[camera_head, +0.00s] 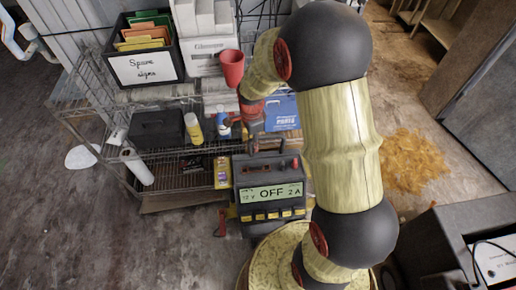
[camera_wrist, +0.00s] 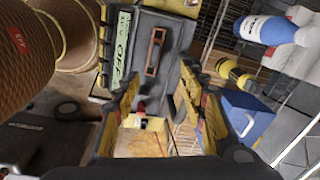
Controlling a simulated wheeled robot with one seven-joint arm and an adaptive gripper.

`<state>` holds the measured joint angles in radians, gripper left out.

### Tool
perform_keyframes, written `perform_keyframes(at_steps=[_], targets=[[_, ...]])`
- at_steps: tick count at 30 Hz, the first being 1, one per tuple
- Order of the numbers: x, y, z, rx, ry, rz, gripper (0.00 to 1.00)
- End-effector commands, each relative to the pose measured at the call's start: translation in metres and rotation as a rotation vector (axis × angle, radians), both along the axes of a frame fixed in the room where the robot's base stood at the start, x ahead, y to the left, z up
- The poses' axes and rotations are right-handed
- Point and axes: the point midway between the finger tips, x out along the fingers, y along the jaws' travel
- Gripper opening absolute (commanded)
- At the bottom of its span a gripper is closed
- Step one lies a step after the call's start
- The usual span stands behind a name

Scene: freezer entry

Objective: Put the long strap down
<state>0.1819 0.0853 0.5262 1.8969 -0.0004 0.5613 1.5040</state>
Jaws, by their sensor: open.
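No long strap can be made out for certain in either view. A narrow brown loop or handle (camera_wrist: 155,50) lies on top of the dark battery charger in the wrist view. The charger (camera_head: 268,208) has a screen reading OFF and stands at the shelf's front in the head view; it also shows in the wrist view (camera_wrist: 172,22). My gripper (camera_wrist: 160,88) is open, its two fingers apart with nothing held between them. In the head view my gripper is above the back of the charger, partly hidden by my arm.
A wire shelf (camera_head: 185,180) holds a black case (camera_head: 156,128), a yellow bottle (camera_head: 193,128), a blue-and-white bottle (camera_head: 223,123) and a yellow box (camera_head: 222,172). Above are a red cup (camera_head: 231,68) and a labelled black bin (camera_head: 146,68). Open floor (camera_head: 75,225) lies left.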

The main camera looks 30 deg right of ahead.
Motion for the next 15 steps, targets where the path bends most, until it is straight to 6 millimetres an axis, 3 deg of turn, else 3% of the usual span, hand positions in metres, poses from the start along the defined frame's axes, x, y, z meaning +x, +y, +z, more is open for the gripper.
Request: perform_keyframes(at_steps=[1,6,15], targets=[[-0.001,0.006,0.029,-0.012,-0.03,0.086,0.42],[-0.022,0.025,0.105,-0.059,-0.099,0.391,0.42],[-0.087,0.057,0.209,-0.188,-0.208,0.919,0.42]])
